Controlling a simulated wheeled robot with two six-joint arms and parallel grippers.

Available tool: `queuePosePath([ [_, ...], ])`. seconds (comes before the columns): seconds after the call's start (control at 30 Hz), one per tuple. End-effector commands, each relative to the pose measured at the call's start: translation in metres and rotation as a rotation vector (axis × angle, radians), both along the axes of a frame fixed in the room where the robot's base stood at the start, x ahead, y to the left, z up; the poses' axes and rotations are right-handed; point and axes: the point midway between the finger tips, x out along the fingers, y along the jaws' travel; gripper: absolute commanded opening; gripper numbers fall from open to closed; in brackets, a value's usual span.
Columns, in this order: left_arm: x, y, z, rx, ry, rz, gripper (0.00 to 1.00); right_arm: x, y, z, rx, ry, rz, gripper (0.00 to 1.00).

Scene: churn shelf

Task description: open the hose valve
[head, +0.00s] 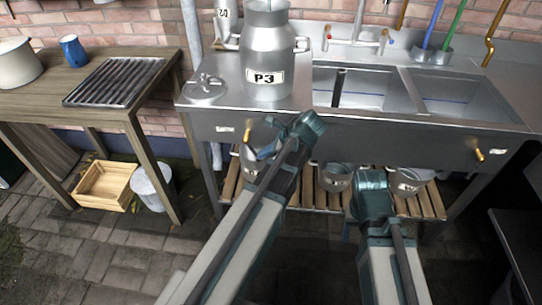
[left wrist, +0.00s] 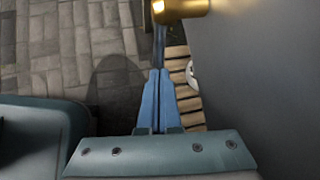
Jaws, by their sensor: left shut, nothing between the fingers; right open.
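A small brass valve (head: 247,132) sticks out of the left part of the sink's front panel, beside a pale label. A similar brass valve (head: 479,154) is on the right part; I cannot tell from its label which is the hose valve. My left gripper (head: 262,153) is low in front of the panel, just below the left valve. In the left wrist view its blue fingers (left wrist: 160,75) are shut and empty, with a brass piece (left wrist: 182,9) just beyond their tips. My right arm's end (head: 372,193) is below the sink front; its fingers are mostly hidden.
A metal churn marked P3 (head: 267,60) and a round lid (head: 205,87) stand on the sink's left drainboard. Under the sink, metal pails (head: 336,179) stand on a slatted shelf (head: 303,190). A wooden table (head: 95,106) is at left. The paved floor (head: 100,250) at lower left is clear.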

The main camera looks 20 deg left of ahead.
Motion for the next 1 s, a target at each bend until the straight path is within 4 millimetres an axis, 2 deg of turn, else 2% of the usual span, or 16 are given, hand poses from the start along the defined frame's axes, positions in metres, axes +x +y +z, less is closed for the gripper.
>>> queuePosePath([
  [1.0, -0.007, 0.024, -0.022, 0.001, 0.0, 0.0, 0.0, 0.0, 0.0, -0.023, 0.0, 0.0, 0.0, 0.59],
])
